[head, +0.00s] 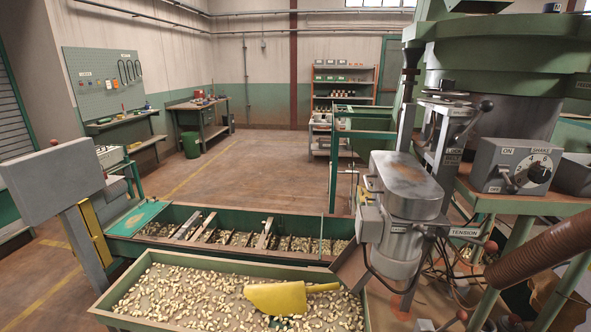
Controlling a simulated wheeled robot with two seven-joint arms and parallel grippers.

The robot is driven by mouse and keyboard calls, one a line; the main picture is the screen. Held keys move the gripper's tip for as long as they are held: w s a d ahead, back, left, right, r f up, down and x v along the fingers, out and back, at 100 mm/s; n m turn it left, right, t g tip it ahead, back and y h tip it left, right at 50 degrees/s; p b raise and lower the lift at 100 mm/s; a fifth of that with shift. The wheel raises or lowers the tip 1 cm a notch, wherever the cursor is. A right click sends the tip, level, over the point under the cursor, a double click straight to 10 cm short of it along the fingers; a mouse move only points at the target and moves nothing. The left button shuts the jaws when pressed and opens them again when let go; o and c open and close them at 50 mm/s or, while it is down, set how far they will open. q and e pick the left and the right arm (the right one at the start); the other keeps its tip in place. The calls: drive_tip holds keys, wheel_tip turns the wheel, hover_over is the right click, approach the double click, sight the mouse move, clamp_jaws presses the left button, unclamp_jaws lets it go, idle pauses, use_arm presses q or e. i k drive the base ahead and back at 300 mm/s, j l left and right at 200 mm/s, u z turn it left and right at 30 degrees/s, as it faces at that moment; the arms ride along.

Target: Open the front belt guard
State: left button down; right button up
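I cannot tell for certain which part is the front belt guard. A long green trough with slats (240,239) runs across the middle and holds pale nuts. A flat green plate (138,217) lies over its left end. A yellow panel (91,232) stands upright at that end, partly hidden by a grey post. No part there looks clearly raised or swung open. Neither of my grippers shows in the head view.
A green-rimmed nut tray (120,322) in front holds a yellow scoop (277,298). A grey box on a post (52,181) stands left. A grey motor (404,186), a knobbed control box (516,166) and a brown hose (541,249) crowd the right. Floor behind is clear.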

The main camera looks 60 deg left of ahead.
sight(405, 190)
drive_tip(key=u, duration=1.2)
